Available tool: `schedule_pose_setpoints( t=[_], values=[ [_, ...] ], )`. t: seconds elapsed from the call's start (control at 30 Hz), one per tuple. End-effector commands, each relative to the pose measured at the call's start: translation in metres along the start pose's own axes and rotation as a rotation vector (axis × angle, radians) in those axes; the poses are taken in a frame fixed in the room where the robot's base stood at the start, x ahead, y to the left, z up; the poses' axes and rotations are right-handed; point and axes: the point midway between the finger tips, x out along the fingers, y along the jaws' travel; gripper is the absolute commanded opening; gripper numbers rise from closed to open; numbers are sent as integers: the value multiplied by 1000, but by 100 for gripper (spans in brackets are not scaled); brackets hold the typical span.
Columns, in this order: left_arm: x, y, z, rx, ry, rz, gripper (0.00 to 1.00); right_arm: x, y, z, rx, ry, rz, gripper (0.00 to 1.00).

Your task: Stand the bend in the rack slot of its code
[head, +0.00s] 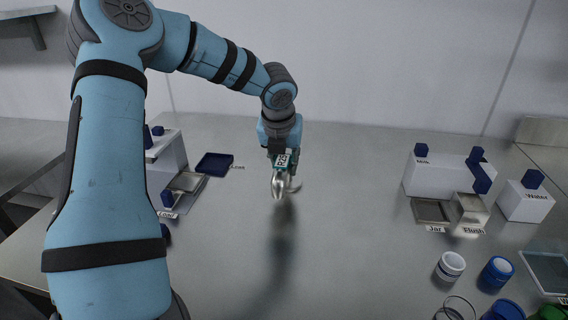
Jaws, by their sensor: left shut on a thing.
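My left gripper (281,172) is above the middle of the steel table, pointing down, shut on a shiny metal bend (278,188). A small white code label (282,159) with dark characters shows just above the bend. It stands on edge and I cannot read it surely. The bend is held clear of the table, with a blurred shadow below it. The gripper hides the bend's upper part. I cannot make out a rack with code slots in this view. My right gripper is not in view.
A dark blue tray (214,164) and a white unit (168,152) stand at left. At right are the white Milk block (436,178), the Water block (525,203), a white jar (450,266) and a blue jar (496,273). The table's middle is clear.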

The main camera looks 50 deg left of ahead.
Motion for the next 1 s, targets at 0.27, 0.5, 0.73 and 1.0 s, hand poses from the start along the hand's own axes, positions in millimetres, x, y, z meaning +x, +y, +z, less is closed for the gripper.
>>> schedule_pose_setpoints(
  t=[0.27, 0.5, 0.73, 1.0],
  values=[
    [1, 0, -1, 0, 3, 1, 32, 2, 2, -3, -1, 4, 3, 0],
    [0, 0, -1, 0, 3, 1, 46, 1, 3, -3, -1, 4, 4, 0],
    [-8, 0, 1, 0, 1, 0, 46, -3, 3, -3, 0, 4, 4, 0],
    [-79, 0, 2, 1, -3, 0, 46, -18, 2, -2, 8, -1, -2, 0]
  ],
)
